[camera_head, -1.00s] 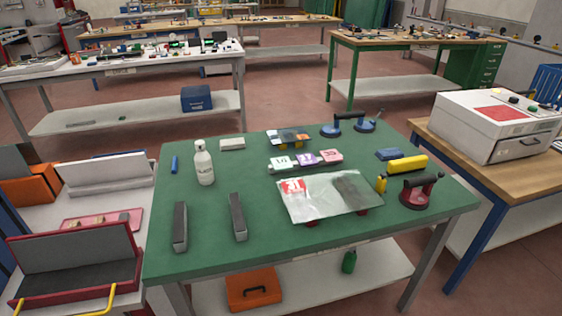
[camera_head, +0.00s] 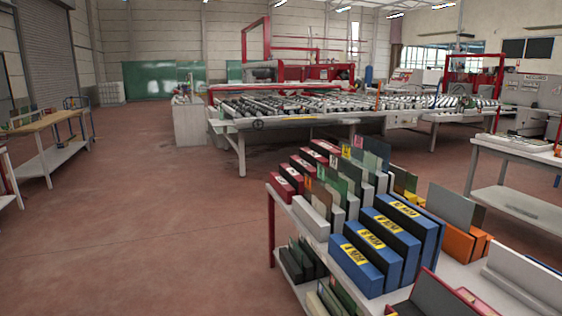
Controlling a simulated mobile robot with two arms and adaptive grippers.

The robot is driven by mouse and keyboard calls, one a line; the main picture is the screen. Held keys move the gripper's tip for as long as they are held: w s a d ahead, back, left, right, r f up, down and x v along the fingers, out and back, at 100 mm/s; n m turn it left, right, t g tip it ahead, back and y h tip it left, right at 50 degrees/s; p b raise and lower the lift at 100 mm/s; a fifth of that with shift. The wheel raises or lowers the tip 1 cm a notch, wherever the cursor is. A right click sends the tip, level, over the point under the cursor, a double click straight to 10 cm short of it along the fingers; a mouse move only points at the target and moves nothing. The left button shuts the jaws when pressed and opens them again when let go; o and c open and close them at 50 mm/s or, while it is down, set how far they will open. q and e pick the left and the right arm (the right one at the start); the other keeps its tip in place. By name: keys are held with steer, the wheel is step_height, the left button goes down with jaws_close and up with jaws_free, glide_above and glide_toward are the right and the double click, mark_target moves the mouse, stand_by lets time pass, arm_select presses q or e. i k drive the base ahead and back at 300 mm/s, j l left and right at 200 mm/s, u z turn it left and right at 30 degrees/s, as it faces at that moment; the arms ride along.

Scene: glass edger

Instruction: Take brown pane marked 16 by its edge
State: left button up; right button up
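Several panes stand upright in a slotted rack on a white-topped cart (camera_head: 457,270) at the lower right. They are green, grey and brownish, between red, white and blue blocks. A small brownish pane (camera_head: 320,193) stands near the rack's left side, but its number is too small to read. I cannot tell which pane is marked 16. Neither of my grippers is in view.
Blue blocks (camera_head: 363,262) with yellow labels stand at the cart's front. An orange holder (camera_head: 459,243) with grey panes is to their right. A roller table (camera_head: 290,122) stands behind. The floor (camera_head: 150,230) left of the cart is clear.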

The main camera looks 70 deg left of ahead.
mark_target(318, 198)
steer(key=j+u, duration=0.35)
steer(key=u, duration=0.15)
steer(key=j+u, duration=0.35)
steer(key=u, duration=0.15)
steer(key=i+j+u, duration=0.1)
steer(key=j+u, duration=0.35)
steer(key=i+j, duration=0.15)
steer(key=j, duration=0.2)
steer(key=i+j, duration=0.15)
steer(key=j, duration=0.2)
